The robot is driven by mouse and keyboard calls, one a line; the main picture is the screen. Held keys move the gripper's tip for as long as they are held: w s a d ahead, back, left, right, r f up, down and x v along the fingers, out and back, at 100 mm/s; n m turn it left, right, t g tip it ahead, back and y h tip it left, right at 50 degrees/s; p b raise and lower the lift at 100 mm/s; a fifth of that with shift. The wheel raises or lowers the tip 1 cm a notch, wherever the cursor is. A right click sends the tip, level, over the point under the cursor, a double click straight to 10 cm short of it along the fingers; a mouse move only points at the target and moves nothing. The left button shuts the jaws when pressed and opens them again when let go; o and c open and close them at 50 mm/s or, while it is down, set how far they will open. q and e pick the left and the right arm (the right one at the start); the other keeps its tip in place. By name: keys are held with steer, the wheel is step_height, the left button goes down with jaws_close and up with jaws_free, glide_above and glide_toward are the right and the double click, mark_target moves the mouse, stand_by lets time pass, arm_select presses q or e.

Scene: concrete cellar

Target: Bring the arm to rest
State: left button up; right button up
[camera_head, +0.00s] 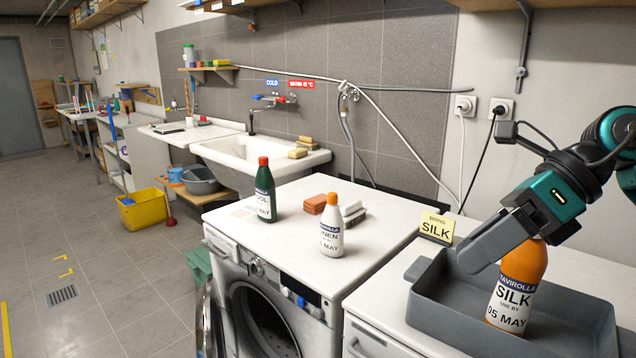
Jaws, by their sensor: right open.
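My right gripper (488,246), dark grey with teal parts on its wrist, comes in from the right. It is open, and one broad finger shows clearly, angled down to the left. It is over the grey tray (455,330), in front of the top of an orange bottle (515,290) labelled SILK, 05 MAY. The bottle stands upright in the tray, and its cap is hidden by the gripper. I cannot tell whether they touch. My left gripper is not in view.
On the washing machine (290,250) stand a green bottle (264,195), a white bottle (331,230) with an orange cap, and brick-like blocks (315,204). A SILK card (437,227) stands behind the tray. A sink (245,153) and yellow tub (143,210) are at left.

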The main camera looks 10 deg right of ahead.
steer(key=w+a+f+m+t+y, duration=0.25)
steer(key=a+m+y, duration=0.45)
steer(key=a+y, duration=0.35)
step_height(320, 180, down, 5)
steer(key=w+m+t, duration=0.2)
steer(key=m+t, duration=0.7)
steer(key=m, duration=0.2)
steer(key=s+d+f+m+t+h, duration=0.2)
steer(key=f+m+h, duration=0.6)
steer(key=f+m, duration=0.25)
steer(key=s+d+f+m+t+h, duration=0.1)
steer(key=s+d+f+m+h, duration=0.1)
steer(key=f+m+h, duration=0.7)
steer(key=s+f+m+g, duration=0.5)
steer(key=s+f, duration=0.4)
steer(key=f, duration=0.4)
steer(key=shift+s+a+f+h, duration=0.35)
steer(key=shift+a+f, duration=0.05)
steer(key=shift+a, duration=0.05)
